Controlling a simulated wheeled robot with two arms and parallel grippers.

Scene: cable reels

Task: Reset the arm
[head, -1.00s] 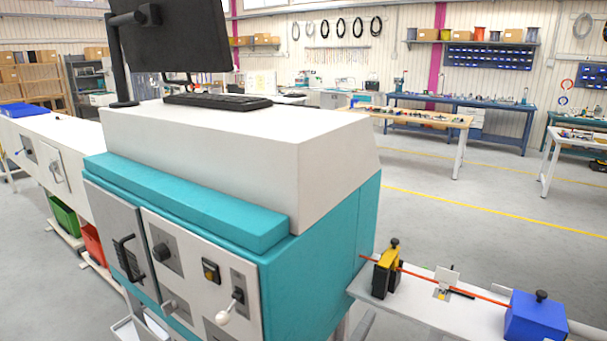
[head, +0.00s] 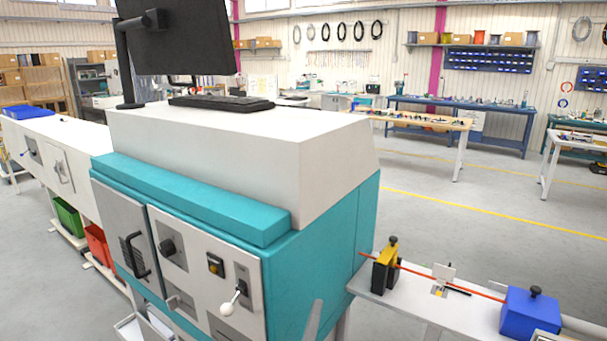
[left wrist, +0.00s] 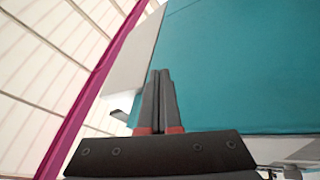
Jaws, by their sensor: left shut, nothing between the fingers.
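My left gripper (left wrist: 160,76) shows in the left wrist view with its two dark fingers pressed together and nothing between them. It points at the teal side of the machine (left wrist: 235,75); I cannot tell the gap. In the head view a grey sliver (head: 313,320), probably part of my left arm or gripper, shows at the bottom edge beside the machine's teal side (head: 320,250). My right gripper is not in view.
A narrow bench (head: 395,300) right of the machine carries a yellow-and-black clamp (head: 387,262), a blue block (head: 530,315) and a red cable (head: 460,288). A monitor (head: 180,38) and keyboard (head: 222,103) stand on top. The floor behind the bench is open.

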